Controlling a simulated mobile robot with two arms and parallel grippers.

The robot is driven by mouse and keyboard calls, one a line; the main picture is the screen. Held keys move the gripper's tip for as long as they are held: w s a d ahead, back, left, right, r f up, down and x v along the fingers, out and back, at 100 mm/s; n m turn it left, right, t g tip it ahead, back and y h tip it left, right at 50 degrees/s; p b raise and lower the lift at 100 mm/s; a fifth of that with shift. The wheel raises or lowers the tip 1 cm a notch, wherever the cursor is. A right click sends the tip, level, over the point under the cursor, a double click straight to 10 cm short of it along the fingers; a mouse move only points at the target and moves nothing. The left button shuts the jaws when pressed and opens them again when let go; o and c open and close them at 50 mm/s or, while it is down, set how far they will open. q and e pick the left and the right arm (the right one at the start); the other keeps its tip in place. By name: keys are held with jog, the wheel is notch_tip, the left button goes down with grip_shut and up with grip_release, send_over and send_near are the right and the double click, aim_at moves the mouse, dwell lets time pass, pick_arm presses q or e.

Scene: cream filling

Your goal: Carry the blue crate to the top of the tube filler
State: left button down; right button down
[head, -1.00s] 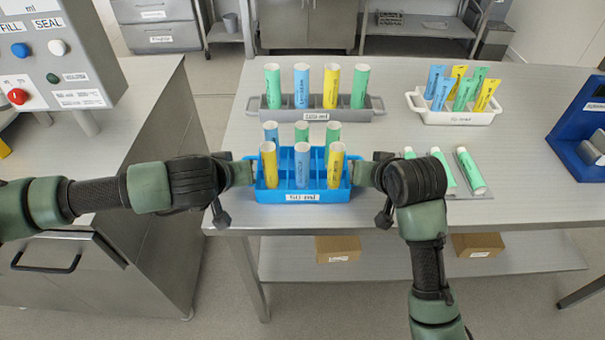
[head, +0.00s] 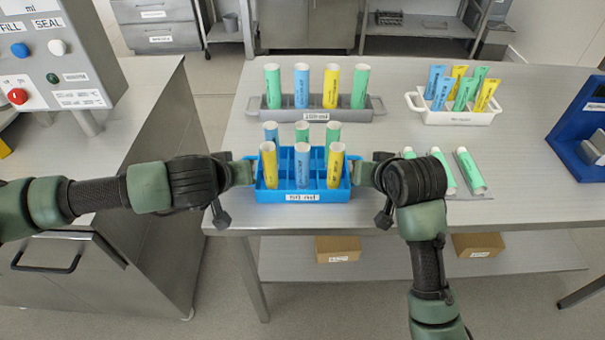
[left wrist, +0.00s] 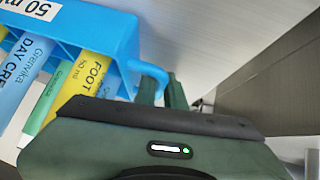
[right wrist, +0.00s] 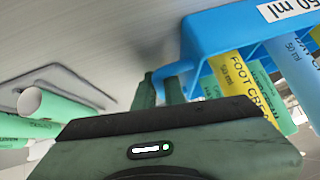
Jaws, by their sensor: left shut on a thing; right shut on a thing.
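The blue crate (head: 268,196), labelled 50 ml, is at the front edge of the table in the head view. Several yellow, blue and green tubes stand upright in it. My left gripper (head: 248,171) is shut on the crate's left handle, which shows in the left wrist view (left wrist: 152,72). My right gripper (head: 358,172) is shut on the right handle, which shows in the right wrist view (right wrist: 172,72). The tube filler's panel (head: 55,60), with FILL and SEAL buttons, stands at the left on a steel cabinet. Its top is out of view.
A grey crate (head: 270,115) with tubes stands behind the blue one. A white crate (head: 470,118) of sealed tubes is at the back right. Green tubes (head: 470,170) lie on a tray beside my right gripper. A gap separates table and cabinet (head: 150,85).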

dwell(0.4)
